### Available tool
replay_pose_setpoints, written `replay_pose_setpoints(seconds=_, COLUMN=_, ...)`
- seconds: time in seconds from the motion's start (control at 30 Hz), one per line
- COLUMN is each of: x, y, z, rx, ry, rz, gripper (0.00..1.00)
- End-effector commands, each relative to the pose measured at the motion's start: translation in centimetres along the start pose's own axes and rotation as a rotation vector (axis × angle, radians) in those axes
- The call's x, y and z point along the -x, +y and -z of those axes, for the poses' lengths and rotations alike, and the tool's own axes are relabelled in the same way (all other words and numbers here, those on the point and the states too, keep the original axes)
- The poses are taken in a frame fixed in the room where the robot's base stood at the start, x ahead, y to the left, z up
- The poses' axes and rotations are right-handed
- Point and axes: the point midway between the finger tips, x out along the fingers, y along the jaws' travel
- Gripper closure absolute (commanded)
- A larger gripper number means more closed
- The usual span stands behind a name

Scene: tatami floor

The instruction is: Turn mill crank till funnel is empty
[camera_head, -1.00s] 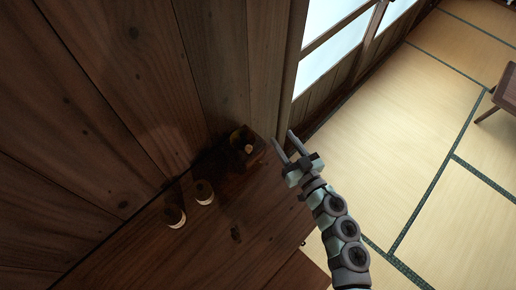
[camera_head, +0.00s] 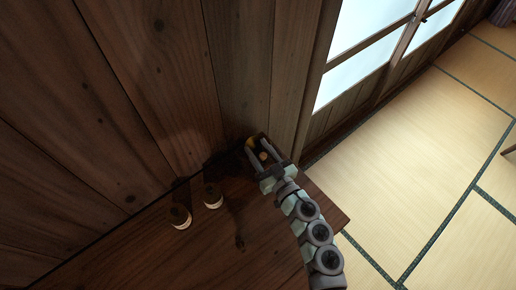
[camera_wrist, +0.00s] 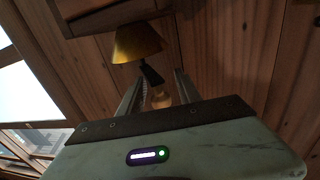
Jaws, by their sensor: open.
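The mill stands at the wall end of the wooden counter. Its brass funnel (camera_wrist: 137,42) shows from the side in the wrist view, with a dark crank arm (camera_wrist: 150,73) beside it. A round wooden knob (camera_wrist: 161,96) on the crank lies between my fingers. In the head view the knob (camera_head: 263,156) and a bit of the yellow funnel (camera_head: 250,143) show by my fingertips. My gripper (camera_head: 258,150) is open, with one finger on each side of the knob; contact is unclear. The funnel's inside is hidden.
Two small dark jars with pale bases, one (camera_head: 180,217) and another (camera_head: 212,196), stand on the counter (camera_head: 190,255) left of the mill. A plank wall (camera_head: 160,80) rises close behind. Open tatami floor (camera_head: 400,170) lies to the right.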

Motion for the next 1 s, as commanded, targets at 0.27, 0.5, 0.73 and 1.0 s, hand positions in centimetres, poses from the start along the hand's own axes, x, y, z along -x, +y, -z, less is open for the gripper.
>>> replay_pose_setpoints(seconds=0.27, x=-0.47, y=-0.03, z=0.03, rx=0.001, ry=0.0, rz=0.001, gripper=0.59)
replay_pose_setpoints(seconds=0.5, x=-0.46, y=-0.03, z=0.05, rx=0.001, ry=0.0, rz=0.001, gripper=0.73)
replay_pose_setpoints(seconds=0.73, x=-0.46, y=-0.03, z=0.06, rx=0.0, ry=0.001, rz=0.001, gripper=0.92)
replay_pose_setpoints(seconds=1.0, x=-0.46, y=-0.04, z=0.08, rx=0.0, ry=0.001, rz=0.001, gripper=1.0)
